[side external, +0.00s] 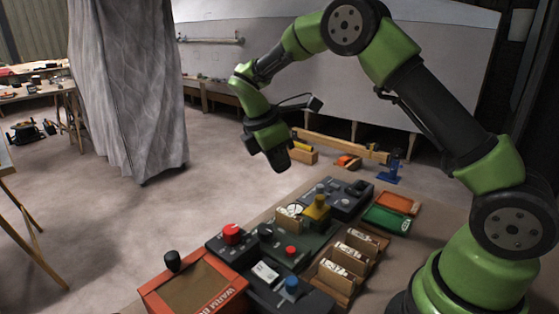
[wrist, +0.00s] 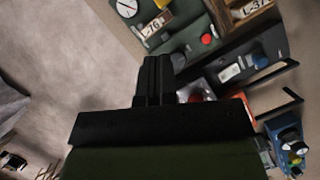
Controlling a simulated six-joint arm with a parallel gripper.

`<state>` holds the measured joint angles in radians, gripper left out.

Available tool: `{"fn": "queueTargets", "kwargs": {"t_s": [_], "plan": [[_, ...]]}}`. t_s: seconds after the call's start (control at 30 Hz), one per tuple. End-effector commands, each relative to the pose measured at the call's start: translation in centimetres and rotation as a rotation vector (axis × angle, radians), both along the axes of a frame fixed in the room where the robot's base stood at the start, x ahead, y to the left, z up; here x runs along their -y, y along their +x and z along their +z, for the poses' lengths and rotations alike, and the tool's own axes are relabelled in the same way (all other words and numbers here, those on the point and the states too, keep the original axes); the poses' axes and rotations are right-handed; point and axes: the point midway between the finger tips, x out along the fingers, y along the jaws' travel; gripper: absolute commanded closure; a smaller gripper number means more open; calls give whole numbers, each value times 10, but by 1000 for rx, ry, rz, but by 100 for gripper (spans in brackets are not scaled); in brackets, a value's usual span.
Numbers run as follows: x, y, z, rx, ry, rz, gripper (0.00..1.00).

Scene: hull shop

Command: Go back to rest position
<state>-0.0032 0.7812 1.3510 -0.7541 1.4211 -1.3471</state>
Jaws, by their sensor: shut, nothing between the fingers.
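My gripper (side external: 279,160) hangs from the raised green arm in the side external view, above and behind the far left edge of the work table. In the wrist view my gripper (wrist: 158,62) shows as two dark fingers pressed together, with nothing between them. The fingers are apart from the control boxes on the table. In the wrist view a green box (wrist: 186,50) with a red button and a dial lies just beyond the fingertips.
The table holds a box with a red knob (side external: 231,236), a yellow-topped device (side external: 316,209), a green tray (side external: 386,219), an orange tray (side external: 397,203), wooden holders (side external: 335,281) and an orange box (side external: 195,287). Open floor (side external: 120,240) lies left. A draped grey sheet (side external: 130,90) hangs behind.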

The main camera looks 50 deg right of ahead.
Motion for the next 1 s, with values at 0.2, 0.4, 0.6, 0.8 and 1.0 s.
{"fn": "queueTargets", "kwargs": {"t_s": [0.2, 0.4, 0.6, 0.8, 1.0], "plan": [[-4, -6, 17, 56, 18, -56, 100], [-22, -40, 74, 268, 114, -315, 100], [-42, -94, 121, 484, 270, -642, 100], [-61, -152, 142, 648, 467, -980, 100], [-74, -196, 142, 731, 655, -1262, 100]]}}
